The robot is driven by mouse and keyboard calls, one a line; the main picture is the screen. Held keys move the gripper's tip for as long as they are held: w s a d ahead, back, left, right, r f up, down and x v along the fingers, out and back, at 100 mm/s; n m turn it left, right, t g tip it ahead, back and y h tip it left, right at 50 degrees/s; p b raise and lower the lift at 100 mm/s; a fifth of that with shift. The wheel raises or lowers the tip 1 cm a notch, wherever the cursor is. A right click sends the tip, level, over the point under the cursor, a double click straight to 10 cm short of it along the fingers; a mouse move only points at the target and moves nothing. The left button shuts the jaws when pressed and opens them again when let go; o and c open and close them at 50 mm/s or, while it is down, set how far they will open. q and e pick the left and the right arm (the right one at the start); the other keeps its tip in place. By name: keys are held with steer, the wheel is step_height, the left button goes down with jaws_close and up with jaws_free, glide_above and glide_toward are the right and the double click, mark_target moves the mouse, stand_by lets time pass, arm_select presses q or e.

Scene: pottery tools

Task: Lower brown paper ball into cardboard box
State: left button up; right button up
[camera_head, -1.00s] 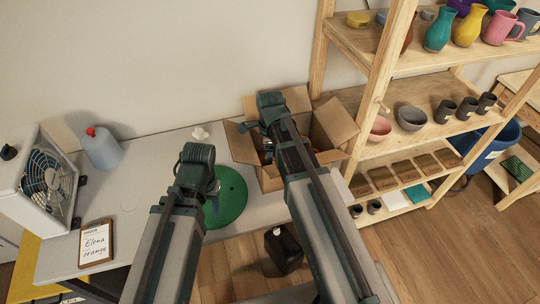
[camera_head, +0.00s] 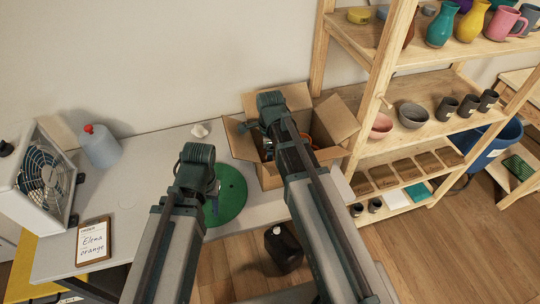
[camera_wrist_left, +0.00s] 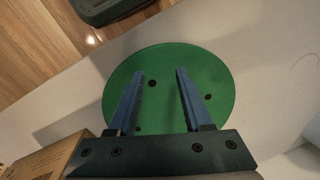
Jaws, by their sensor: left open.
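The cardboard box (camera_head: 268,178) stands open on the right end of the grey table, flaps spread. A corner of it also shows in the left wrist view (camera_wrist_left: 45,160). My right arm reaches over the box, and its gripper (camera_head: 268,149) is down at the box's mouth, mostly hidden by the arm. I cannot see its fingers clearly. No brown paper ball can be made out; the arm and box walls hide part of the inside. My left gripper (camera_wrist_left: 160,73) is open and empty above the green disc (camera_wrist_left: 220,85).
A white crumpled lump (camera_head: 200,131) lies behind the disc. A blue-grey bottle (camera_head: 101,147), a fan unit (camera_head: 40,180) and a clipboard (camera_head: 93,241) are at left. A wooden shelf (camera_head: 380,75) with pottery stands right of the box. A black jug (camera_head: 284,250) is in front, below.

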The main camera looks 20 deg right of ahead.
arm_select(q)
steer(key=shift+f, duration=0.15)
arm_select(e)
steer(key=shift+f, duration=0.15)
steer(key=o, duration=1.3)
steer(key=shift+o, duration=0.2)
arm_select(q)
steer(key=shift+r, duration=0.2)
step_height(320, 180, up, 14)
steer(key=p, duration=1.3)
steer(key=shift+f+p, duration=0.25)
steer(key=shift+p, duration=0.1)
arm_select(e)
step_height(320, 180, up, 14)
steer(key=shift+f, duration=0.1)
